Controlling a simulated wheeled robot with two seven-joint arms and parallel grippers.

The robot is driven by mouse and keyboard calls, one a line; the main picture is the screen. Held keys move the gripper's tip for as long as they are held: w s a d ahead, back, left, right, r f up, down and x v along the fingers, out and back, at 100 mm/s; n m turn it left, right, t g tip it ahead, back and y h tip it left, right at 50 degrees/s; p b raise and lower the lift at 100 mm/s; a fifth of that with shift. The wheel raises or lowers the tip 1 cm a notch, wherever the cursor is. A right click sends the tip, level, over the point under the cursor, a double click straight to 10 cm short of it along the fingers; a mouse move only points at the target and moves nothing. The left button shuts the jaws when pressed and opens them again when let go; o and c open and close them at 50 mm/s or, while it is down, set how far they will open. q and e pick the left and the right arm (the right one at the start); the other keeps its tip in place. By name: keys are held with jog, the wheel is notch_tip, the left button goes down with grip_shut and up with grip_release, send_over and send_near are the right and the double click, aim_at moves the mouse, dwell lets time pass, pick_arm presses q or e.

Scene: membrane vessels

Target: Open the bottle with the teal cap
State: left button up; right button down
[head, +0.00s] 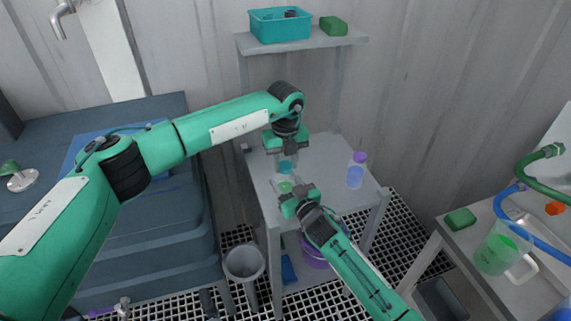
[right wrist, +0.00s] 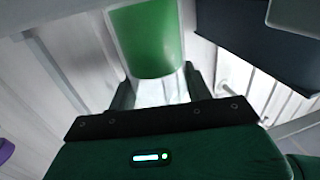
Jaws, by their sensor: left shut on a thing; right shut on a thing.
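The bottle with green contents (head: 285,187) is upright above the grey stand. My right gripper (head: 292,196) is shut on its body from the front right. In the right wrist view, the bottle (right wrist: 147,40) is between the fingers (right wrist: 160,88), and its top is out of frame. The teal cap (head: 286,167) is above the green part, just under my left gripper (head: 287,153), which points down and is shut on it. Clear bottle wall seems to lie between cap and contents. I cannot tell whether the cap still touches the neck.
A bottle with a purple cap (head: 359,158) and blue contents stands right on the stand (head: 330,150). A shelf (head: 340,40) above holds a teal basket (head: 280,26) and a green block (head: 333,26). A side table at right holds a green-filled jug (head: 497,254). A grey bin (head: 244,263) is below.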

aim_at(286, 165)
pick_arm(q)
jog(key=shift+r, duration=0.1)
jog(key=shift+r, duration=2)
pick_arm(e)
jog(key=c, duration=0.5)
grip_release()
